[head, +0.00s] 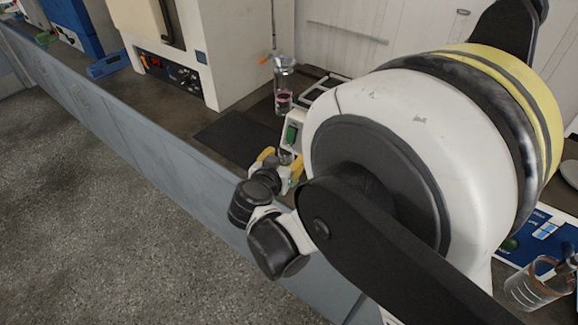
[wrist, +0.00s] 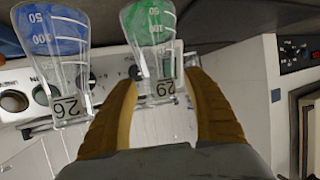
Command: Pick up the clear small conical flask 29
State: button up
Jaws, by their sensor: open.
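The conical flask 29 (wrist: 150,38) shows in the wrist view as clear glass with white graduation marks, a green wide part and a dark "29" near its narrow end. It appears upside down in this view. My gripper (wrist: 160,82) is open, with its yellow-brown fingers on either side of the flask's narrow end; I cannot tell whether they touch it. In the head view, my gripper (head: 281,161) is beside a white device with a green switch, and I cannot make out flask 29 there.
A similar flask 26 (wrist: 56,45) with a blue wide part stands close left of flask 29 in the wrist view. A white device with a green switch (head: 291,134) and a vessel with pink liquid (head: 283,98) stand near my gripper. A dark mat (head: 235,138) lies clear on the bench.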

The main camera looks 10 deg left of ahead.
grip_shut()
jog(key=shift+r, duration=0.15)
notch_tip(320, 180, up, 15)
jog(key=p, duration=0.8)
jog(key=shift+p, duration=0.3)
dwell(0.4)
